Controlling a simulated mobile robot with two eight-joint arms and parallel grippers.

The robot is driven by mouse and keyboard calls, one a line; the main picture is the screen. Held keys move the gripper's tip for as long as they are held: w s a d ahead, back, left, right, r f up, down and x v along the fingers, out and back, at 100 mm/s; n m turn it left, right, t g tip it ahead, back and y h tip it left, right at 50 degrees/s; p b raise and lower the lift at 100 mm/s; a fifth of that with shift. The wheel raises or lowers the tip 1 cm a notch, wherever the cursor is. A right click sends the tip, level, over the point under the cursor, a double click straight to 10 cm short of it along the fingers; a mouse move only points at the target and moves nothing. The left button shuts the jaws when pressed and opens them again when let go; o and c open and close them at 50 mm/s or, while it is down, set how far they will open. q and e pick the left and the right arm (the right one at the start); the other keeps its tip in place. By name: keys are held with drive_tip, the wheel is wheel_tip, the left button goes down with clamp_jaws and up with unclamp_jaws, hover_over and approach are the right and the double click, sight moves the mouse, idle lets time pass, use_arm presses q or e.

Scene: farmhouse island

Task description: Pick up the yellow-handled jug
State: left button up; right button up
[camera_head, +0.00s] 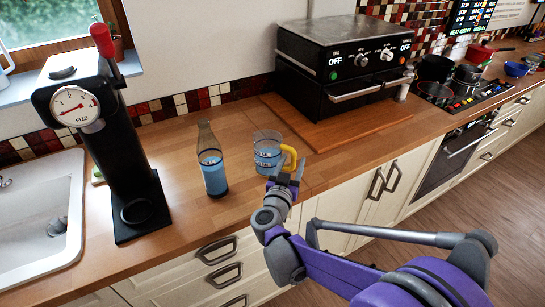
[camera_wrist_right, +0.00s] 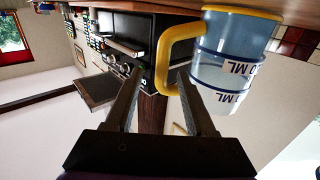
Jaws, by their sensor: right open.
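The jug (camera_head: 266,149) is clear with blue bands and stands on the wooden counter near its front edge. Its yellow handle (camera_head: 290,157) points right, toward my right gripper (camera_head: 286,170). In the right wrist view the jug (camera_wrist_right: 232,62) appears upside down with lettering on its side. There the outer bar of the yellow handle (camera_wrist_right: 163,60) shows between the two fingertips of my open right gripper (camera_wrist_right: 160,72). One fingertip overlaps the handle's loop; I cannot tell whether either finger touches it. My left gripper is not in view.
A bottle of blue liquid (camera_head: 212,165) stands left of the jug. Farther left are a black fizz machine with a gauge (camera_head: 118,150) and a sink (camera_head: 40,215). A black oven (camera_head: 345,65) on a wooden board (camera_head: 340,130) stands behind right.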

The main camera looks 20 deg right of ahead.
sight(293, 159)
drive_tip(key=x, duration=0.3)
drive_tip(key=shift+a, duration=0.1)
clamp_jaws()
idle(1.3)
